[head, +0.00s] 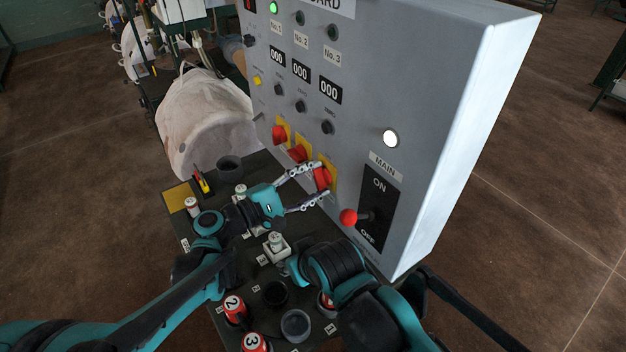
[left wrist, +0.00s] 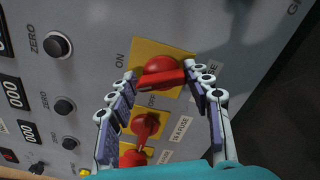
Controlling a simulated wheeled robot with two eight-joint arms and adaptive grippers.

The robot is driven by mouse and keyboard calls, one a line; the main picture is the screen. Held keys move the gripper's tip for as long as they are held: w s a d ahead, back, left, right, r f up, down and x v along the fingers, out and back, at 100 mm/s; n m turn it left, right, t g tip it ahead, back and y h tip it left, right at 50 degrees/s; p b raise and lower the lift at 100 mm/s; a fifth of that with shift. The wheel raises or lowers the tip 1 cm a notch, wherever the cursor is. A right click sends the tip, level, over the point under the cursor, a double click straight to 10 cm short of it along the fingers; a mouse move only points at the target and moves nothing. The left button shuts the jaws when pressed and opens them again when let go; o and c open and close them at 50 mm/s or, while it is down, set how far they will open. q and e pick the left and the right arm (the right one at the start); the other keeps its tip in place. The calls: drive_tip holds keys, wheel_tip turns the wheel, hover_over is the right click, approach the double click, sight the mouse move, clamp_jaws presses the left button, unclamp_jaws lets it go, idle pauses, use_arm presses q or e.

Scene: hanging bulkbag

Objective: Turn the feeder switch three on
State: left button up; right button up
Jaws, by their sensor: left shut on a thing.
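The feeder switch three (head: 322,178) is the red rotary knob on a yellow plate, rightmost of the row of three on the grey panel. My left gripper (head: 322,182) is shut on it, one finger on each side. In the left wrist view, the red knob (left wrist: 160,72) sits between the fingertips of my left gripper (left wrist: 161,73), its bar lying nearly across the picture. ON and OFF are printed beside its plate. The No. 3 lamp (head: 332,33) is dark. My right arm is folded low in the head view; its fingers cannot be made out.
Two more red switches, the first (head: 279,134) and the middle one (head: 298,153), sit close to the left. The main lever (head: 348,217) with its red ball sticks out to the right. Below is a dark worktop with cups and numbered red items (head: 234,308). A whitish bulk bag (head: 205,120) stands behind.

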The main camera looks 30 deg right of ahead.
use_arm(q)
drive_tip(key=m, duration=0.5)
drive_tip(key=shift+f+m, duration=0.15)
drive_tip(key=shift+m, duration=0.15)
drive_tip(key=shift+s, duration=0.1)
idle(0.3)
drive_tip(key=o, duration=1.2)
drive_tip(key=shift+c, duration=0.2)
drive_tip(key=shift+a, duration=0.1)
drive_tip(key=a, duration=1.1)
drive_tip(key=shift+s+a, duration=0.4)
drive_tip(key=shift+s, duration=0.05)
